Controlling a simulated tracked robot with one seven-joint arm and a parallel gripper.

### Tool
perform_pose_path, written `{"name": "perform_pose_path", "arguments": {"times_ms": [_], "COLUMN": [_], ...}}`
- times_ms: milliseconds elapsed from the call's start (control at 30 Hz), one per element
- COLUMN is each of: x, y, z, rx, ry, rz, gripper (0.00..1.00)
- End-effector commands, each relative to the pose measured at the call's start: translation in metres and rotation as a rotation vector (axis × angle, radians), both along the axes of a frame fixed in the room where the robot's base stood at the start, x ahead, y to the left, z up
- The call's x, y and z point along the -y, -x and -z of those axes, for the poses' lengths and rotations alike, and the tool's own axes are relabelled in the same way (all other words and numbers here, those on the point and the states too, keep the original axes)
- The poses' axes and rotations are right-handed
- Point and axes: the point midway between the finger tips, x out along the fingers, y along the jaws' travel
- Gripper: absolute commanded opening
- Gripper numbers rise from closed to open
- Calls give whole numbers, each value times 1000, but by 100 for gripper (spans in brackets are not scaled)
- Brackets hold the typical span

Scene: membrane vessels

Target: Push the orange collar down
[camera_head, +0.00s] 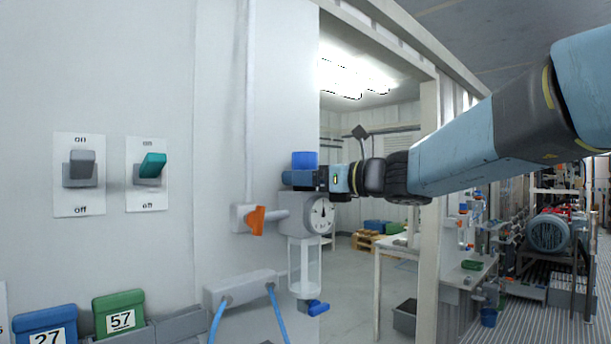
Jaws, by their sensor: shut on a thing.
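A filter regulator with a round dial gauge (321,214) and a clear bowl (304,265) is mounted on the grey wall. A blue knob (305,159) stands on top of it. My gripper (301,180) reaches in from the right and is shut around the part just below the knob, directly above the gauge body. No orange collar shows there; my fingers cover that spot. An orange lever (257,220) hangs on the pipe valve to the left, apart from my gripper.
Two wall switches, one grey (80,167) and one teal (152,166), sit at the left. A blue bin (45,321) and a green bin (119,312) stand below them. A door frame post (430,240) is close under my arm.

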Motion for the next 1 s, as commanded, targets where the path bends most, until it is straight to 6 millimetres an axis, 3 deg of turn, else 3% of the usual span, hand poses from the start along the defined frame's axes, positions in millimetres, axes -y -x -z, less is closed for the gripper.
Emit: {"name": "perform_pose_path", "arguments": {"times_ms": [300, 333, 533, 833, 1000], "x": [1, 1, 1, 3, 18], "y": [-1, -1, 0, 1, 10], "z": [8, 9, 7, 6, 5], "rx": [-5, -5, -3, -1, 1], "ry": [3, 3, 2, 0, 0], "rz": [2, 2, 1, 1, 2], "gripper": [17, 75, 93, 93, 93]}}
